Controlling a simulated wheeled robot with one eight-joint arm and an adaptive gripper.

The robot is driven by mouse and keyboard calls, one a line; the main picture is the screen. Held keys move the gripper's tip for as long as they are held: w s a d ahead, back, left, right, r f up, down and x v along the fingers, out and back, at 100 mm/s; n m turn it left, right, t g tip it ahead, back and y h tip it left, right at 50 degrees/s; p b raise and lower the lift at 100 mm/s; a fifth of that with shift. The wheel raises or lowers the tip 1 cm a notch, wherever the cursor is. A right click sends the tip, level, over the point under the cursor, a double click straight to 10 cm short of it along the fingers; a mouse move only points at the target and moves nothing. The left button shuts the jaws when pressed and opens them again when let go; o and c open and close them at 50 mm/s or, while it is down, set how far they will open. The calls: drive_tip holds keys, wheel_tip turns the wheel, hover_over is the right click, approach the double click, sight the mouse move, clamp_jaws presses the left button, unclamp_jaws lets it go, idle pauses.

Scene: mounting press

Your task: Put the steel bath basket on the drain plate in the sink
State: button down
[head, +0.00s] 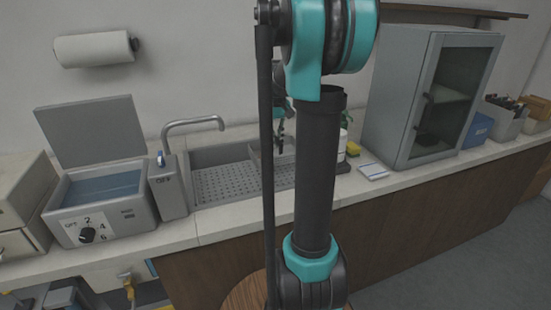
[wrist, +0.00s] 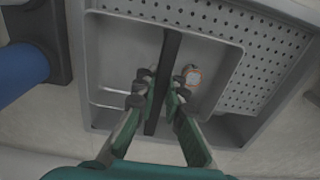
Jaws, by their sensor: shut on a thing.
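The steel bath basket (wrist: 112,100) is a grey, shallow square container with a dark bar handle (wrist: 171,50) across it. My gripper (wrist: 160,88) is shut on this handle. A small pale and orange oval item (wrist: 193,78) shows inside the basket. The sink (head: 213,155) has a perforated grey drain plate (head: 222,183), which also shows right of the basket in the wrist view (wrist: 265,65). In the head view the basket (head: 258,152) is at the sink's right part, partly hidden by my arm. I cannot tell whether its bottom touches the plate.
A faucet (head: 190,123) arches behind the sink. A heated bath (head: 98,200) with a raised lid stands to the left. A white bottle (head: 342,146) and a glass-door cabinet (head: 425,95) stand to the right. A blue cylinder (wrist: 22,73) is near the basket.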

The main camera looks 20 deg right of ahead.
drive_tip(key=shift+f, duration=3.5)
drive_tip(key=c, duration=1.6)
unclamp_jaws()
drive_tip(key=shift+f, duration=0.1)
wheel_tip(320, 180, up, 12)
drive_tip(key=shift+r, duration=0.15)
